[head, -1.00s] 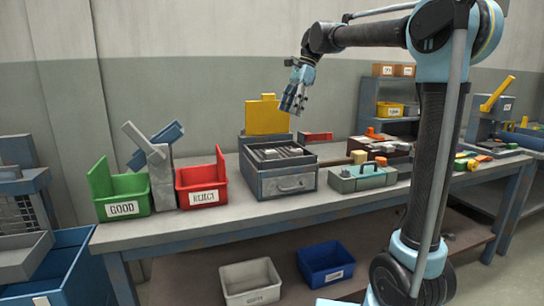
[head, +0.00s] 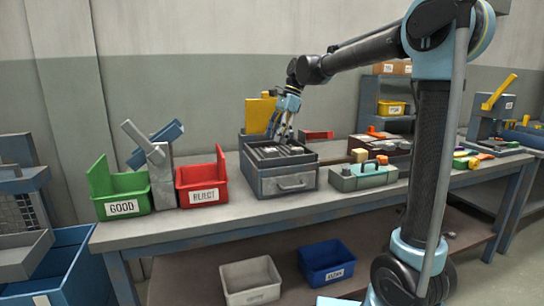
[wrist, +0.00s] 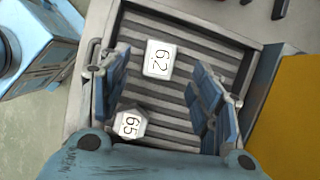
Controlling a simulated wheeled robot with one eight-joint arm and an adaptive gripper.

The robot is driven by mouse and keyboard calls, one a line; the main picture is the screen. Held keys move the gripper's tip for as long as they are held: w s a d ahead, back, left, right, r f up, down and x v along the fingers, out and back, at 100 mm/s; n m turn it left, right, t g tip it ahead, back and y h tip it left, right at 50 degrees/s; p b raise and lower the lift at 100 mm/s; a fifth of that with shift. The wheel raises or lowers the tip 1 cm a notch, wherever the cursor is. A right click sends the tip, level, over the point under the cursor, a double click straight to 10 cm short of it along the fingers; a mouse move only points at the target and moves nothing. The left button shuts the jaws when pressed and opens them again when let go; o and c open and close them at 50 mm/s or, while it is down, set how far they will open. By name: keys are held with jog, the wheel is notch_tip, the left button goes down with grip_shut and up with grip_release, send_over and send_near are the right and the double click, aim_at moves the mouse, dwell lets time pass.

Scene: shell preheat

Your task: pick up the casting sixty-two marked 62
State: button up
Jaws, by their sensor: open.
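The casting marked 62 (wrist: 159,59) is a pale, squarish block lying flat on the ribbed floor of the grey preheat box (wrist: 215,37) in the wrist view. A second casting marked 65 (wrist: 130,124) lies below and left of it, closer to my gripper's body. My gripper (wrist: 165,85) is open and empty above the box, with its blue fingers on either side of the castings. In the head view, my gripper (head: 281,138) points down over the open grey box (head: 288,184).
A yellow panel (head: 261,114) stands behind the box. The red REJECT bin (head: 202,184) and green GOOD bin (head: 123,195) are to its left. A grey-green case (head: 362,178) with a handle is to its right. Bare bench lies in front.

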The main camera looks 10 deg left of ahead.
aim_at(270, 150)
jog(key=shift+x, duration=2.7)
jog(key=shift+w, duration=0.1)
jog(key=c, duration=1.2)
